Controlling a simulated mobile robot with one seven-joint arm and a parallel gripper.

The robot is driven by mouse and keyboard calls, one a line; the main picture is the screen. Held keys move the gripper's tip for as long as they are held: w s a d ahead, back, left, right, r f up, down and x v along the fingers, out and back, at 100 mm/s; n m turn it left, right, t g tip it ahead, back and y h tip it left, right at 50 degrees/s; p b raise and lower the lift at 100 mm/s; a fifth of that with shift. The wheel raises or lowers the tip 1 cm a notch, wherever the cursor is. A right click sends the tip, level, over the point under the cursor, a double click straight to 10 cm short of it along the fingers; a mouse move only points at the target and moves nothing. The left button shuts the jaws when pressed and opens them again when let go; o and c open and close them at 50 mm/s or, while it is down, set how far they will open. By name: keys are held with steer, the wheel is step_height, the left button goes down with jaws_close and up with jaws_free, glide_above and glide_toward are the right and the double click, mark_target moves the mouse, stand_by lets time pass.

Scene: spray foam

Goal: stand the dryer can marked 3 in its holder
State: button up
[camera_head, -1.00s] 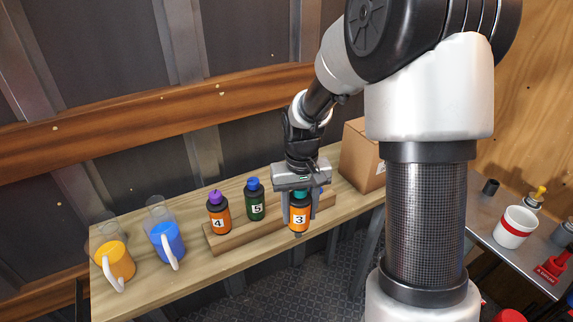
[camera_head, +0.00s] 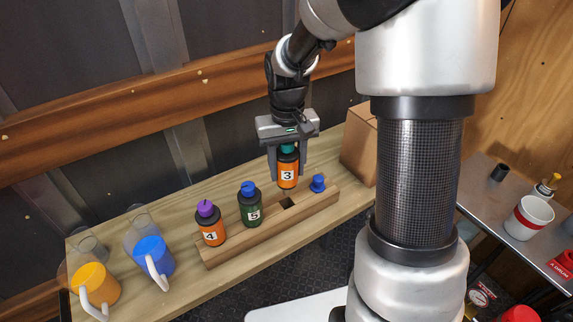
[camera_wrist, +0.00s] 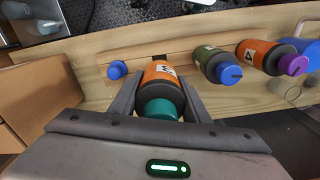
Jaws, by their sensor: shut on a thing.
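The dryer can marked 3 (camera_head: 287,172) is orange and black with a teal cap. My gripper (camera_head: 288,170) is shut on it and holds it upright in the air, just behind and above the wooden holder (camera_head: 270,229). In the wrist view the can (camera_wrist: 158,82) sits between both fingers. The holder has a dark square empty slot (camera_head: 288,203) right of can 5, below and near the held can. The can marked 4 (camera_head: 210,226), with a purple cap, and the green can marked 5 (camera_head: 250,205), with a blue cap, stand in the holder.
A small blue piece (camera_head: 318,183) sits at the holder's right end. A cardboard box (camera_head: 359,146) stands to the right. The bench in front of the holder is clear.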

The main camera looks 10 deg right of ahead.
steer(key=shift+f+b, duration=2.9)
steer(key=shift+f, duration=1.1)
steer(key=o, duration=1.4)
steer(key=shift+c, duration=0.2)
step_height(320, 180, up, 17)
steer(key=shift+f+p, duration=0.1)
steer(key=shift+p, duration=0.7)
steer(key=shift+r, duration=0.35)
